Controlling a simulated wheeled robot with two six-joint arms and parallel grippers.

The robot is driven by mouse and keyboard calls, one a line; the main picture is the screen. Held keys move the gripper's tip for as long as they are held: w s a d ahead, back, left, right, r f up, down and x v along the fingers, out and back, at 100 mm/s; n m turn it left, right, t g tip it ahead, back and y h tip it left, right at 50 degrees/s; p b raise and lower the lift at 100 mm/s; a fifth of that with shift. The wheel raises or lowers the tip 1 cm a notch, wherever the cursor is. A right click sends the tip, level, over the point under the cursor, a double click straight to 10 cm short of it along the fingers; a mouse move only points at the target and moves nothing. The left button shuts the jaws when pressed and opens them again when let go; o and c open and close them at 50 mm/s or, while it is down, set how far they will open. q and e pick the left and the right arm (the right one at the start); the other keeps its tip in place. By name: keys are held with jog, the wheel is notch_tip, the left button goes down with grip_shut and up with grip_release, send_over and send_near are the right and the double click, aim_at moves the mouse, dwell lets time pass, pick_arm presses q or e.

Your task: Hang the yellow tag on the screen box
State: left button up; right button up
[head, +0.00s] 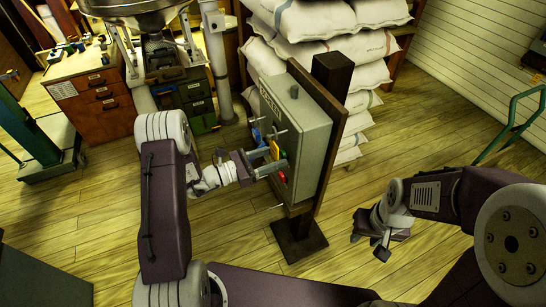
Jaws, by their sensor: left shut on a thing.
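The screen box (310,118) is a grey cabinet with a dark label strip, fixed to a brown board on a dark post. Its front face points left and carries small levers and coloured parts. My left gripper (274,160) is at the lower part of this face. It is shut on the small yellow tag (274,150), which shows at its fingertips close to the face. I cannot tell whether the tag touches a lever or hook. My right gripper (382,250) is low over the floor, right of the post and away from the box; its finger opening is unclear.
A red part (282,176) and a blue part (256,136) are close to my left gripper. White sacks (360,75) are stacked behind the box. Floor is clear around the post's foot.

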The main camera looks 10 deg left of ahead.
pick_arm(q)
jog(key=shift+f+b, duration=0.55)
jog(key=shift+f, duration=0.1)
jog(key=o, duration=1.3)
jog(key=shift+o, duration=0.2)
jog(key=b+v, duration=0.1)
jog(key=v, duration=0.8)
jog(key=shift+b, duration=0.35)
